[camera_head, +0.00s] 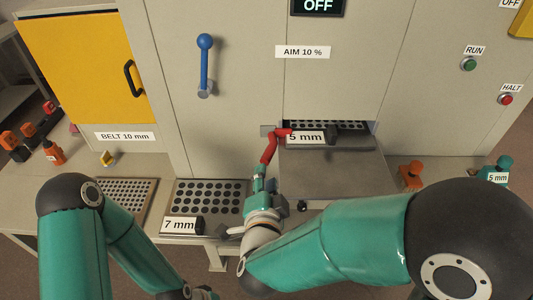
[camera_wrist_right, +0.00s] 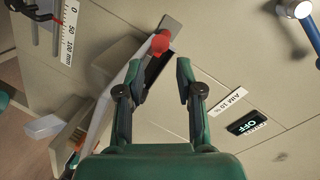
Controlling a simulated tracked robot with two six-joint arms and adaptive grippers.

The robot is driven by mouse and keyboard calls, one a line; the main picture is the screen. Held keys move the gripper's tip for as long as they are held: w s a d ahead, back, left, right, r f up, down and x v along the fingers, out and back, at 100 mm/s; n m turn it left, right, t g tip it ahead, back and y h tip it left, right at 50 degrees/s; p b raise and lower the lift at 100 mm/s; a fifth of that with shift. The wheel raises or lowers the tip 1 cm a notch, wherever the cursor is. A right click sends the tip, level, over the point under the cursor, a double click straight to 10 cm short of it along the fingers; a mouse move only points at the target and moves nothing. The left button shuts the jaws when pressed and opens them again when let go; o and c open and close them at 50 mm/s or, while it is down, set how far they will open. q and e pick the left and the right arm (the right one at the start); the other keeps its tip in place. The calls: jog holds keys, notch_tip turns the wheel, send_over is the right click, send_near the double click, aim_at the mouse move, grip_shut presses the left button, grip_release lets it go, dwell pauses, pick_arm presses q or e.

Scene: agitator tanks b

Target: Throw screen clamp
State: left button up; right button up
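The screen clamp looks to be the red lever (camera_head: 270,148) left of the screen slot, beside the "5 mm" screen (camera_head: 306,138), which sits in the slot. My right gripper (camera_head: 264,180) is just below the lever in the head view. In the right wrist view the gripper (camera_wrist_right: 159,66) is open, its two fingers apart with nothing clearly between them. My left arm hangs low at the left; its gripper is not clearly visible at the bottom edge.
A "7 mm" screen (camera_head: 207,193) and a finer screen (camera_head: 127,196) lie on the bench at left. A blue lever (camera_head: 204,62) is on the panel, left of the slot. RUN (camera_head: 468,64) and HALT (camera_head: 505,99) buttons are at right. A flat shelf (camera_head: 335,173) lies below the slot.

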aim_at(267, 157)
jog(key=p+x, duration=0.2)
jog(key=x, duration=0.7)
jog(key=shift+w, duration=0.2)
jog(key=shift+c, duration=0.3)
jog(key=shift+f, duration=0.1)
grip_shut()
